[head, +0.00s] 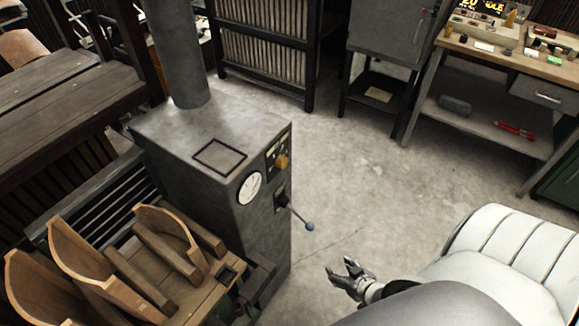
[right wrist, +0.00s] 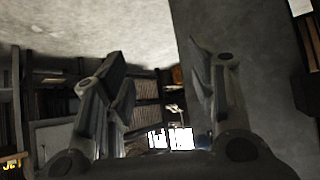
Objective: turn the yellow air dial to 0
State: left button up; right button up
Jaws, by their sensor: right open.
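The yellow air dial (head: 282,161) is on the upper part of the grey machine's (head: 215,150) side face, on a small dark panel. I cannot read its setting at this size. My right gripper (head: 345,272) is open and empty, to the right of the machine and below the lever in the head view. It is apart from the dial. In the right wrist view its two fingers (right wrist: 165,85) are spread with nothing between them. My left gripper is not in view.
Curved wooden pieces (head: 85,265) sit on a bench at the machine's lower left. A workbench (head: 520,60) with small items stands at the upper right, and a grey cabinet (head: 385,35) at the back. The concrete floor (head: 370,180) between them is clear.

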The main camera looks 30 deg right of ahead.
jog(key=w+d+r+t+y, duration=0.1)
jog(key=w+r+t, duration=0.1)
jog(key=w+r, duration=0.3)
jog(key=w+d+r+t, duration=0.2)
jog(key=r, duration=0.5)
jog(key=n+t+y+b, duration=0.1)
jog(key=n+t+y, duration=0.2)
jog(key=y, duration=0.3)
send_near(285, 163)
jog(key=p+x, duration=0.1)
jog(key=x, duration=0.7)
jog(key=shift+w+a, duration=0.1)
jog(key=shift+w, duration=0.25)
jog(key=c, duration=1)
